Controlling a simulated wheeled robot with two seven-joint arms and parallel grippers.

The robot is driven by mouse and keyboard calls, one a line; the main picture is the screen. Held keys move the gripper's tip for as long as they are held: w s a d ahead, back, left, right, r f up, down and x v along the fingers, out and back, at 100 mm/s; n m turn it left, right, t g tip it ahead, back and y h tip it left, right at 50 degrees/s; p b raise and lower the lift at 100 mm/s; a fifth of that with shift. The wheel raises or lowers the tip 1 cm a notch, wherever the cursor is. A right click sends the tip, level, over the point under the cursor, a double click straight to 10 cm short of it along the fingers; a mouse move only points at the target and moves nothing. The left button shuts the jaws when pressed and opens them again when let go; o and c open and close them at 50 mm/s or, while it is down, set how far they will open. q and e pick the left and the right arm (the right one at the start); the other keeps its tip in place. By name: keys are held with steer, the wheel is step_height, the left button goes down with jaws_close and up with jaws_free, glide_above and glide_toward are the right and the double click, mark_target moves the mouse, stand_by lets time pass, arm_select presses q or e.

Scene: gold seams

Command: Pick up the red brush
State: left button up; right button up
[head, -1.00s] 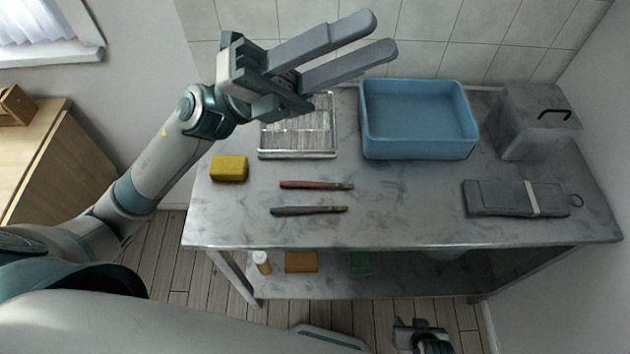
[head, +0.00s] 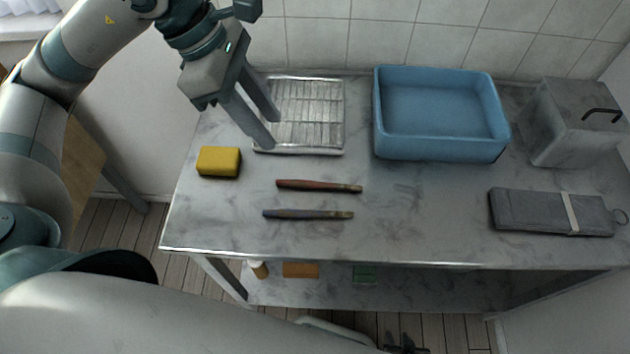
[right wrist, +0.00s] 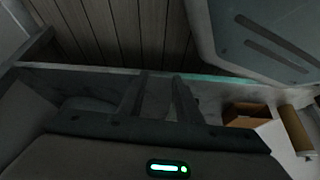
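The red brush (head: 318,186) lies flat on the grey marbled table, its handle reddish-brown and one end darker at the right. A dark blue-grey brush (head: 308,214) lies just in front of it, roughly parallel. My left gripper (head: 272,130) points down over the near left part of the wire rack, its two fingers apart with nothing between them. It is above and to the left of the red brush, not touching it. My right gripper (right wrist: 160,80) is low in front of the table; its two fingers show apart and empty in the right wrist view.
A yellow sponge (head: 219,162) lies left of the brushes. A metal rack (head: 318,152) and a blue tub (head: 440,152) stand behind. A grey box (head: 570,130) and a strapped grey roll (head: 530,210) are at the right. The table between brushes and roll is clear.

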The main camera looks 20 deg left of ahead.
mark_target(299, 184)
stand_by(0.3)
